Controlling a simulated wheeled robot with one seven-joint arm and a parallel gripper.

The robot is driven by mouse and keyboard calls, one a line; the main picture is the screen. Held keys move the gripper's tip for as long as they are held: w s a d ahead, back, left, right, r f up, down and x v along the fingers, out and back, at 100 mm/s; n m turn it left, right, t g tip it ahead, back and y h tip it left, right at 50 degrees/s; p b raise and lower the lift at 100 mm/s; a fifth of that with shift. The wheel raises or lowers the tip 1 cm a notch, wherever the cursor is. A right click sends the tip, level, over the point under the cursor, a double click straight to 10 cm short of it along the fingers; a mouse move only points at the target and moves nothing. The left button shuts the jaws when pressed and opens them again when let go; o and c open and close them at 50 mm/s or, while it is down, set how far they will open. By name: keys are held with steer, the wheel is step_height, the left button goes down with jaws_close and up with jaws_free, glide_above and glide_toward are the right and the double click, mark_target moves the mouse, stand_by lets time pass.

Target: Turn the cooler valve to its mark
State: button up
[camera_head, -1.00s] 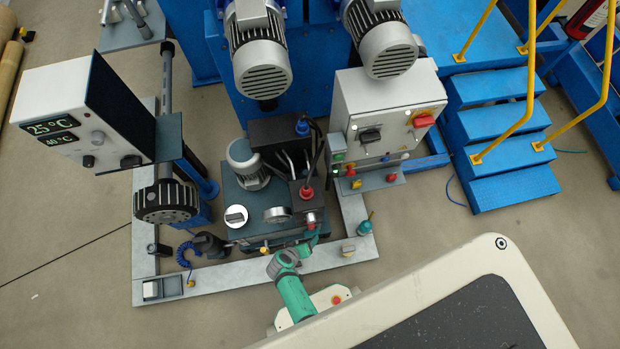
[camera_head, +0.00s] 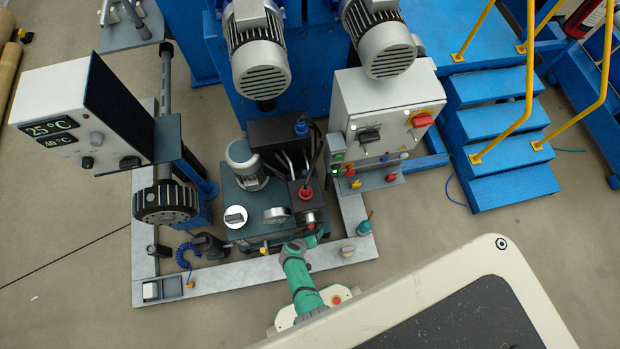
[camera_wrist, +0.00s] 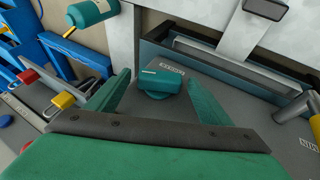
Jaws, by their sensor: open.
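The label is too blurred to read, and I cannot make out the mark. My gripper (camera_wrist: 158,98) is open, with one green finger on each side of the handle and gaps showing. In the head view my gripper (camera_head: 317,239) is at the front edge of the pump unit (camera_head: 243,198), where my arm hides the handle.
A yellow-tipped fitting (camera_wrist: 306,106) and "MIN" lettering are at right. A control box (camera_head: 385,115) stands behind.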

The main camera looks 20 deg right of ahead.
steer(key=shift+w+d+f, duration=0.1)
steer(key=shift+f, duration=0.1)
steer(key=c, duration=1)
steer(key=shift+a+f+h, duration=0.3)
steer(key=shift+a+h, duration=0.1)
steer(key=shift+h, duration=0.2)
steer(key=o, duration=0.3)
steer(key=shift+s+a+f+h, duration=0.25)
steer(key=shift+a+h, duration=0.05)
steer(key=shift+h, duration=0.1)
steer(key=shift+w+d+r+n+h, duration=0.1)
steer(key=shift+d+r+n+h, duration=0.2)
steer(key=shift+d+h, duration=0.15)
steer(key=c, duration=0.3)
steer(key=shift+w+a+r, duration=0.1)
steer(key=shift+w+a, duration=0.05)
steer(key=shift+w, duration=0.1)
steer(key=shift+c, duration=0.2)
steer(key=o, duration=1)
steer(key=shift+o, duration=0.2)
steer(key=shift+d, duration=0.2)
